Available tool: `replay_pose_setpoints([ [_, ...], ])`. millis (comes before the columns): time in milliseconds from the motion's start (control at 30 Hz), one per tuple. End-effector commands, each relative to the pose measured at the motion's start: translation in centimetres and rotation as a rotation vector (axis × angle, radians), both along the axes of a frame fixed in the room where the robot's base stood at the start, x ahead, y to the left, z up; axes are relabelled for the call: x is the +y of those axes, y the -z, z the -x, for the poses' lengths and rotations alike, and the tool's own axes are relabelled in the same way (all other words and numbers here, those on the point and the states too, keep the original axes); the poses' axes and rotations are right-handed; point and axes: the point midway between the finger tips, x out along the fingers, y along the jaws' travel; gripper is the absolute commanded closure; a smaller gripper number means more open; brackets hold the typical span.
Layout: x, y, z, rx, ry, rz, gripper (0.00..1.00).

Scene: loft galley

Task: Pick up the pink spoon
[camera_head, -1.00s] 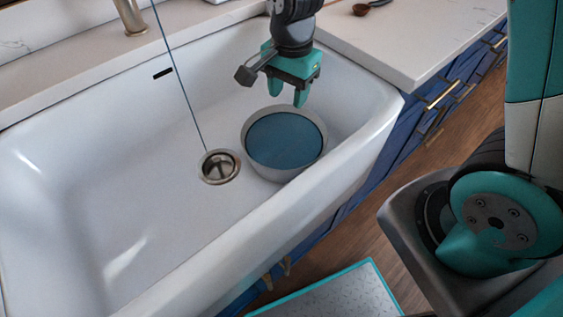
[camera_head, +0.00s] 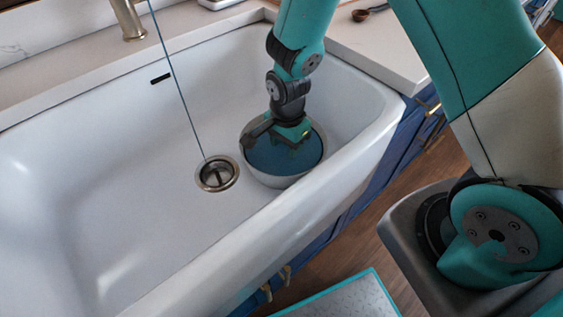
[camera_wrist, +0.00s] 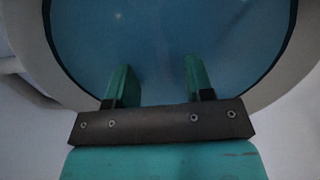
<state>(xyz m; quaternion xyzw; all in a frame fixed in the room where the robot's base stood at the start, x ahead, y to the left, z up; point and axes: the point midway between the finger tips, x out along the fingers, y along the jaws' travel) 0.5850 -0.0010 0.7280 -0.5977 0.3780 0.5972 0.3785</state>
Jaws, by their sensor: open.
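I see no pink spoon in any view. A pale round bowl (camera_head: 262,177) stands in the white sink, right of the drain, and is filled to near its rim with a blue, water-like surface. It fills much of the wrist view (camera_wrist: 285,83). My gripper (camera_head: 291,143) is low over the bowl, inside its rim as seen from the head camera. In the wrist view my gripper (camera_wrist: 158,66) has its two green fingers apart, with only blue between them. Whether the fingertips touch or dip into the blue surface is unclear.
The sink's left is empty. A small dark brown scoop-like thing (camera_head: 362,14) lies on the right counter (camera_head: 375,50).

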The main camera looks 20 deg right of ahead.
Motion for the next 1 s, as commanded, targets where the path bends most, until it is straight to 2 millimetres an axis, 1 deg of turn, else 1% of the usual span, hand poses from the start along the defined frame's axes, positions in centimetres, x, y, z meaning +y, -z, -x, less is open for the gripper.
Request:
replay_pose_setpoints([
  [33,0.0,1.0,0.1,0.004,0.000,0.001,0.52],
  [100,0.0,2.1,0.0,0.004,0.000,0.001,0.52],
  [200,0.0,3.4,0.0,0.003,0.000,0.000,0.52],
  [300,0.1,3.8,0.0,0.001,0.000,0.000,0.52],
  [500,0.1,3.9,0.0,0.000,0.000,0.000,0.52],
  [533,0.1,3.9,0.0,0.000,0.000,0.000,0.57],
  [567,0.1,3.8,0.0,0.000,0.000,0.000,0.64],
  [600,0.1,3.8,0.0,0.000,0.000,0.000,0.73],
  [667,0.1,3.8,0.0,0.000,0.000,0.000,0.87],
  [700,0.1,3.8,0.0,0.000,0.000,0.000,0.96],
  [733,0.1,3.8,0.0,0.000,0.000,0.000,1.00],
  [1000,0.1,3.8,0.0,0.000,0.000,0.000,1.00],
])
